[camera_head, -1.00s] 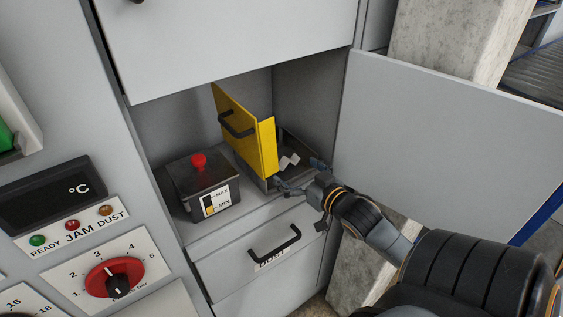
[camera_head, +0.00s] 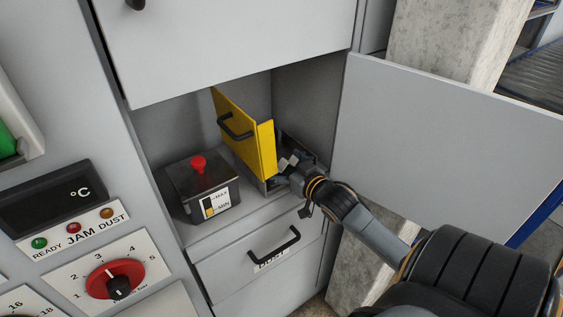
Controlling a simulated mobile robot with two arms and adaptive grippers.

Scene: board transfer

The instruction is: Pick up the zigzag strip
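The zigzag strip (camera_head: 285,163) is a small pale piece in the dark opening just right of the yellow door, inside the open cabinet. Only a small part of it shows. My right gripper (camera_head: 289,170) reaches in from the right and is right at the strip, in front of its lower part. Its fingertips are small and partly hidden in the opening, so I cannot tell whether they are closed on the strip. My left gripper is not in view.
The yellow door (camera_head: 246,135) with a black handle stands open close to the left of my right gripper. A dark box with a red knob (camera_head: 198,162) stands further left. A large grey cabinet door (camera_head: 440,140) is open at right. A drawer (camera_head: 262,262) lies below.

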